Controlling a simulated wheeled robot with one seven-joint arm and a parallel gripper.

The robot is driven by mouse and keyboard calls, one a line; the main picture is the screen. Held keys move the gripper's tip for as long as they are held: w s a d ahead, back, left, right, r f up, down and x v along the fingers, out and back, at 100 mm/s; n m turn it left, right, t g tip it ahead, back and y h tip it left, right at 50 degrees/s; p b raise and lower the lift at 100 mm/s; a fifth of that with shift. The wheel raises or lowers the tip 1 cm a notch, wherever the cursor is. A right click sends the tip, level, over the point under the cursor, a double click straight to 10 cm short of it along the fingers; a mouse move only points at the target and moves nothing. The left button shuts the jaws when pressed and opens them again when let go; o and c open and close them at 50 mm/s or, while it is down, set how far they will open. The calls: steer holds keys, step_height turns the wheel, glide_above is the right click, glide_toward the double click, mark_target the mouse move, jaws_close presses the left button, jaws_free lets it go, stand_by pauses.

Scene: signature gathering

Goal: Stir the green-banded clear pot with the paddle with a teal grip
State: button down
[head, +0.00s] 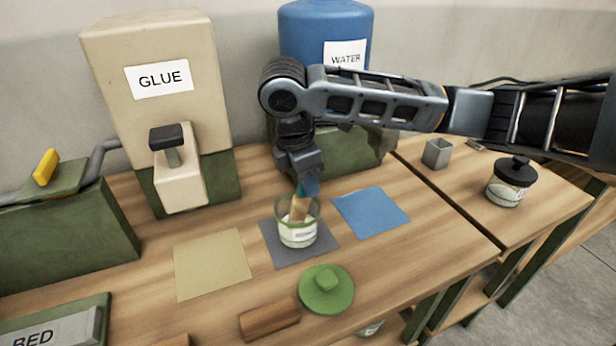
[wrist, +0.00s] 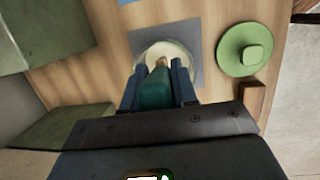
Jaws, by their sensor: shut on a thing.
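The green-banded clear pot (head: 297,232) stands upright on a dark grey mat (head: 270,252) on the wooden table. Pale contents show low inside it. My gripper (head: 306,184) is above the pot, pointing down, shut on the paddle (head: 299,207). The paddle's teal grip (wrist: 156,90) sits between my two fingers in the wrist view, and its wooden part reaches down inside the pot. The paddle's lower end is hidden by the pot and its label. The pot's rim (wrist: 140,56) shows around the paddle in the wrist view.
A green lid (head: 326,289) and a wooden block (head: 268,321) lie in front. A yellow mat (head: 212,264) is left and a blue mat (head: 370,211) right. The GLUE dispenser (head: 160,50) and WATER tank (head: 310,25) stand behind. A black-lidded jar (head: 508,185) is far right.

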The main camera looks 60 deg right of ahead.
steer(key=shift+s, duration=0.1)
stand_by(0.3)
steer(key=shift+s+d+r, duration=0.1)
steer(key=shift+s+r, duration=0.2)
steer(key=shift+r, duration=1.3)
steer(key=shift+s+d+r, duration=0.15)
steer(key=shift+s+r, duration=0.1)
steer(key=shift+r, duration=1.3)
steer(key=shift+s+d+r, duration=0.1)
steer(key=shift+s+r, duration=0.2)
steer(key=shift+r, duration=1.3)
